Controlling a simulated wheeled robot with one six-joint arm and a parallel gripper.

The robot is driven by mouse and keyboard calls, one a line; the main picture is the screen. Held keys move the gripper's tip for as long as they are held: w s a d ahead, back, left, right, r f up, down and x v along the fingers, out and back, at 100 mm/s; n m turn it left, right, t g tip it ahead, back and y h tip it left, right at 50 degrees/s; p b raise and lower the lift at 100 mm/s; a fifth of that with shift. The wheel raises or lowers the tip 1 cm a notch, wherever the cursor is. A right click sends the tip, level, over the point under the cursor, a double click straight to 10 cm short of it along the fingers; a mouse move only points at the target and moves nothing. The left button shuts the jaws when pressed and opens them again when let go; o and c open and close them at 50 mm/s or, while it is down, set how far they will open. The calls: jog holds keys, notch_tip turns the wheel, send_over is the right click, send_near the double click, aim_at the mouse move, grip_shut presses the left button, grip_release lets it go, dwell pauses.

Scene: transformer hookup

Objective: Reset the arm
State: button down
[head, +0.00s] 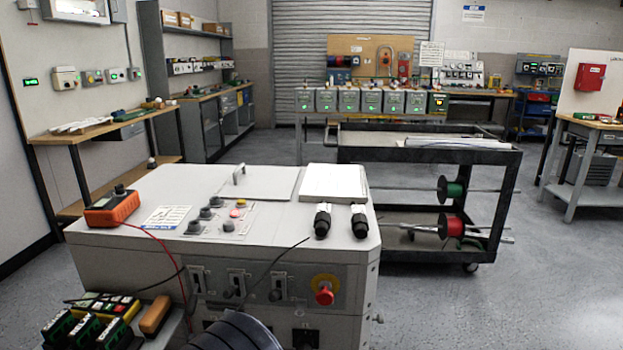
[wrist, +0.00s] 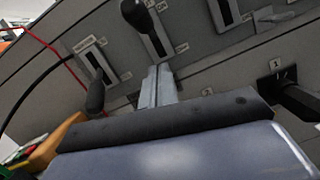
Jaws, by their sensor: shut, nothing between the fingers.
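In the wrist view, my gripper (wrist: 157,80) has its two grey fingers pressed together with nothing between them. The fingers point at the front panel of a grey cabinet, close under a row of lever switches. A lever switch with a black knob (wrist: 136,14) is just above the fingertips. Whether the fingertips touch the panel I cannot tell. In the head view, the grey cabinet (head: 115,257) fills the foreground, and a dark rounded part of my arm shows at the bottom edge. My fingers are hidden there.
An orange meter (head: 112,208) with a red lead and two black connectors sit on the cabinet top. A red emergency button (head: 324,293) is on its front. A black cart (head: 430,155) with cable spools stands behind. Open floor is at right.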

jog(key=w+f+t+b, duration=0.3)
jog(key=f+t+b, duration=0.2)
jog(key=t+b, duration=0.1)
jog(key=shift+w+m+h, duration=0.25)
jog(key=shift+m+h, duration=0.05)
jog(key=shift+h, duration=0.1)
dwell(0.6)
